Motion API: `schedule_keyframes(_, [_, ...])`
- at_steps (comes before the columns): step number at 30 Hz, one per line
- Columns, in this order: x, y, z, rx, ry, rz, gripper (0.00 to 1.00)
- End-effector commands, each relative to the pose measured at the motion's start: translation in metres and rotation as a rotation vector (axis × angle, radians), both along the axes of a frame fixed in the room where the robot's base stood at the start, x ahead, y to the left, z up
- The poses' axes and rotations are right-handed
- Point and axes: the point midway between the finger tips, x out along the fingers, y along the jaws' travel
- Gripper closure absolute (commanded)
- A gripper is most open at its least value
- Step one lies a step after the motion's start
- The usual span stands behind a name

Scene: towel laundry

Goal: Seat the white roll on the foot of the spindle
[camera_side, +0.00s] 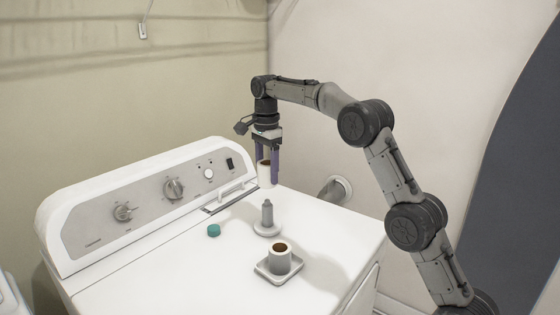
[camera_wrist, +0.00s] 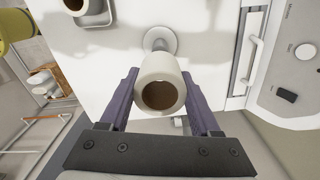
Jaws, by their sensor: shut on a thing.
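The white roll (camera_side: 265,174) with a brown core is held upright between the purple fingers of my gripper (camera_side: 268,168). It also shows in the wrist view (camera_wrist: 161,88), between the fingers. My gripper is shut on it. The spindle (camera_side: 267,214) is a grey post on a round white foot (camera_side: 267,230), standing on the washer top. The roll hangs above the spindle, with a small gap between its lower edge and the post's tip. In the wrist view the foot (camera_wrist: 160,36) shows partly behind the roll; the post is mostly hidden.
A second roll (camera_side: 280,258) stands on a square white tray (camera_side: 279,271) in front of the spindle. A teal round cap (camera_side: 213,230) lies left of the spindle. The washer's control panel (camera_side: 150,201) rises behind. A pipe (camera_side: 335,191) juts from the wall at right.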

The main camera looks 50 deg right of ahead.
Motion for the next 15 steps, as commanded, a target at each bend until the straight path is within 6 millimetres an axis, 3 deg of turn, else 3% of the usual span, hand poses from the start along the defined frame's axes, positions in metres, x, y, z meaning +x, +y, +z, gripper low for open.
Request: schedule_keyframes(15, [0.0, 0.002, -0.032, 0.0, -0.001, 0.005, 0.91])
